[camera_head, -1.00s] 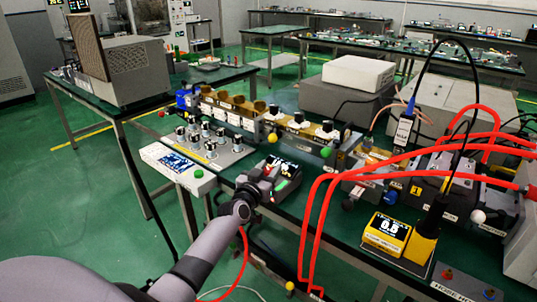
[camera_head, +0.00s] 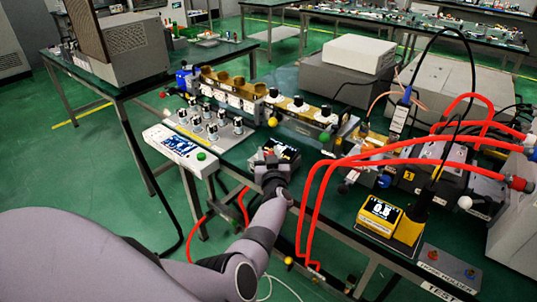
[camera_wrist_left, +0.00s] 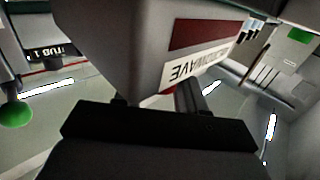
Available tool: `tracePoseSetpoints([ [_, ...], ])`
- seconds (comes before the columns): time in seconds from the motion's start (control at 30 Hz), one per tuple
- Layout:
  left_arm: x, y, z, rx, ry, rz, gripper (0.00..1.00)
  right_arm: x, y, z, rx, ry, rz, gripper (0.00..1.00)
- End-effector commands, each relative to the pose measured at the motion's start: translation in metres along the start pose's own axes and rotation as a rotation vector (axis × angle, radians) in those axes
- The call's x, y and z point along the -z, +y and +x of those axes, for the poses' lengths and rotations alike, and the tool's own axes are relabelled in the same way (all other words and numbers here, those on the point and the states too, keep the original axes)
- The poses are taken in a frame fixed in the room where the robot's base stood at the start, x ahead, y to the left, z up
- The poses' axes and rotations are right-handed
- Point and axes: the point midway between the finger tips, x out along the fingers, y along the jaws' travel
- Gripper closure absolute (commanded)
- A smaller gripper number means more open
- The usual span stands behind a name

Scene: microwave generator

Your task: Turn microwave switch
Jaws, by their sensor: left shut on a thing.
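My left gripper (camera_head: 271,163) is at the front edge of the long green bench. It covers most of a small unit with a dark lit display (camera_head: 287,153). In the left wrist view, a grey housing (camera_wrist_left: 110,45) with a dark red patch and an upside-down label (camera_wrist_left: 196,66) ending in "WAVE" is right in front of the gripper (camera_wrist_left: 188,98). The jaws are shut on a part at this housing, taken to be the microwave switch. The switch itself is hidden by the gripper, so its angle cannot be told. My right gripper is in neither view.
A white control panel (camera_head: 180,150) with a green button and several silver-topped knobs (camera_head: 212,124) stand left of the gripper. Red hoses (camera_head: 325,185) loop down close on the right. A yellow meter (camera_head: 381,215) stands farther right.

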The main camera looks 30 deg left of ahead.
Motion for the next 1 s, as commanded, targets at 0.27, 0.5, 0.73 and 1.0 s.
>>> tracePoseSetpoints([
  [0.27,0.0014,0.0007,0.0004,0.016,0.002,0.000,0.91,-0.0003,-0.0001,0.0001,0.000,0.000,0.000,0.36],
  [0.5,0.0017,0.0005,0.0007,0.016,0.003,-0.001,0.57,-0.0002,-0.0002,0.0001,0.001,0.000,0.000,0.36],
  [0.73,0.0012,0.0001,0.0006,0.016,0.002,-0.001,0.41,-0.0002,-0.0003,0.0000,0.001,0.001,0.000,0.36],
  [1.0,0.0008,-0.0006,0.0003,0.016,0.001,0.000,0.41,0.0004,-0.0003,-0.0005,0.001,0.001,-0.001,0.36],
])
